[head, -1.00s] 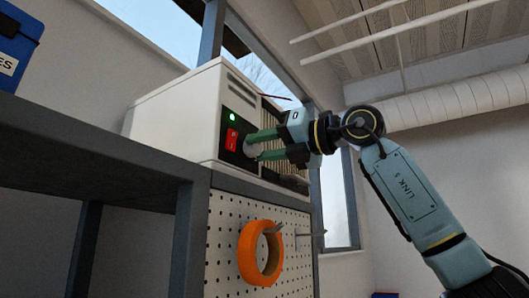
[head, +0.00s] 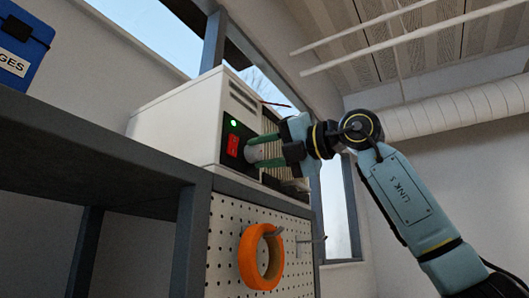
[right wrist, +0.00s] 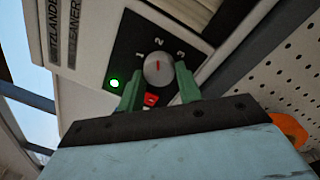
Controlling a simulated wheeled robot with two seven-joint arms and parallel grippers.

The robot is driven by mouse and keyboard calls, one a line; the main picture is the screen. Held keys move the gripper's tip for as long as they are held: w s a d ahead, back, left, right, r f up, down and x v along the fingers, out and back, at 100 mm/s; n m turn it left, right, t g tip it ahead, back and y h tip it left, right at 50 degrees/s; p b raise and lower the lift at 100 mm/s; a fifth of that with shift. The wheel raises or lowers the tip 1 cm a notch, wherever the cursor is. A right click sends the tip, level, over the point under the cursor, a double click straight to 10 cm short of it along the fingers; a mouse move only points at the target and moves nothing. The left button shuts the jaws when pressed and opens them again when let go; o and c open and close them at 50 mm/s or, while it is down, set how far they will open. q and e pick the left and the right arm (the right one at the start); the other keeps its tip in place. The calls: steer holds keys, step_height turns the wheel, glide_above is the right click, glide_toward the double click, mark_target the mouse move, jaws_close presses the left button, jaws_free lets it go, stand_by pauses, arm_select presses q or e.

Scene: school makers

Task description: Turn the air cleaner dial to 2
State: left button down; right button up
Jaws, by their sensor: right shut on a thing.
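The air cleaner (head: 185,112) is a pale box with a dark control panel, on top of the pegboard-sided unit. In the right wrist view its round grey dial (right wrist: 158,69) sits below the numbers 1, 2 and 3. The dial's red mark points up, toward the 2. My right gripper (head: 251,153) is at the panel, its green fingers on either side of the dial, shut on it. The fingers also show in the right wrist view (right wrist: 158,82). My left gripper is not in view.
A green light (head: 233,123) is lit beside a red switch (head: 233,145) on the panel. An orange ring (head: 246,258) hangs on a peg of the pegboard (head: 222,225) below. A dark shelf (head: 90,135) and a blue box (head: 25,40) are at left.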

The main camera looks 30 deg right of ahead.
steer(key=o, duration=1)
steer(key=b+v, duration=0.3)
steer(key=v, duration=1)
steer(key=shift+s+d+b, duration=0.2)
steer(key=shift+d+b, duration=0.05)
steer(key=shift+b, duration=0.1)
